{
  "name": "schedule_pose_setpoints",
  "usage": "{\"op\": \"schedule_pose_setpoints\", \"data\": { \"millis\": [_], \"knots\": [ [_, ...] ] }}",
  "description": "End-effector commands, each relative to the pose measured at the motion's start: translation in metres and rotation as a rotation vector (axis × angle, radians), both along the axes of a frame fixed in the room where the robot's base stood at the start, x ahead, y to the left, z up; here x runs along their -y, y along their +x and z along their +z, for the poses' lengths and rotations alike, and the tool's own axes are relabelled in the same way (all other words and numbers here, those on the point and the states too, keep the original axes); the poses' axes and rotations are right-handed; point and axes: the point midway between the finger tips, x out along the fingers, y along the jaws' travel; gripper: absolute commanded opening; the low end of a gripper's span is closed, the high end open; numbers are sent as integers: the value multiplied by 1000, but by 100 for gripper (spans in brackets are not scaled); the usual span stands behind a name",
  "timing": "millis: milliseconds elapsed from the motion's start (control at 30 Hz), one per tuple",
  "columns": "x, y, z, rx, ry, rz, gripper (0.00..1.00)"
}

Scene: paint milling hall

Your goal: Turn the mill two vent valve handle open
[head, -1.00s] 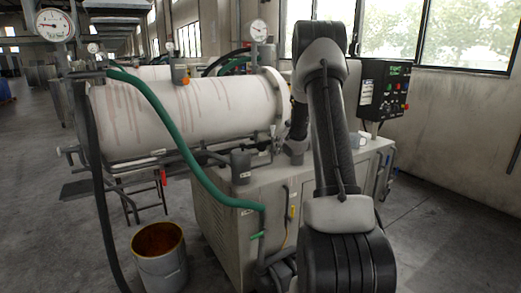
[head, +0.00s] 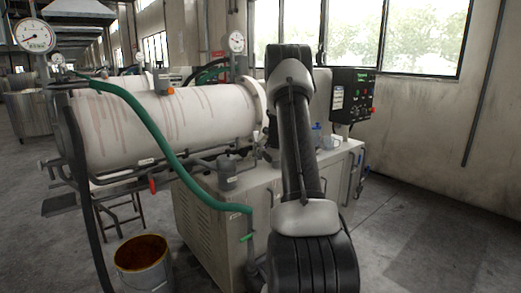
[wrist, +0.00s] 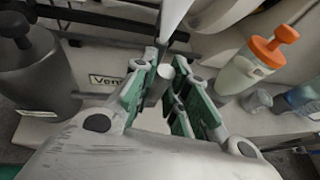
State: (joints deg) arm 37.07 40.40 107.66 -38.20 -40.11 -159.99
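The mill's white horizontal drum (head: 175,120), streaked with reddish stains, shows in the head view. In the wrist view, a label reading "Ven…" (wrist: 112,80) is partly hidden by my left finger. My gripper (wrist: 166,92) has green-padded fingers that stand apart. A small grey round-ended piece (wrist: 166,72) shows between or just beyond the fingertips. I cannot tell whether it is the vent valve handle, or whether the fingers touch it. In the head view, my arm hides my gripper and the area around it.
A bottle with an orange top (wrist: 255,62) stands right of my gripper in the wrist view, and a dark grey vessel (wrist: 40,70) stands left. The head view shows a green hose (head: 165,135), a bucket (head: 143,262) and a control box (head: 352,95). The floor at right is open.

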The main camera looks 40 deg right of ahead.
Motion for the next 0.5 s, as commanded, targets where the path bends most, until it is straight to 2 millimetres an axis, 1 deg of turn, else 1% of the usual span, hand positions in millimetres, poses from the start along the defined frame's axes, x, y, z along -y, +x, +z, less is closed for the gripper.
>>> {"op": "schedule_pose_setpoints", "data": {
  "millis": [33,100,367,500],
  "knots": [
    [-1,0,-1,-2,1,1,27],
    [-1,0,-1,-1,1,1,36],
    [-1,0,0,0,1,1,36],
    [-1,-7,3,0,1,0,36]
  ]
}}
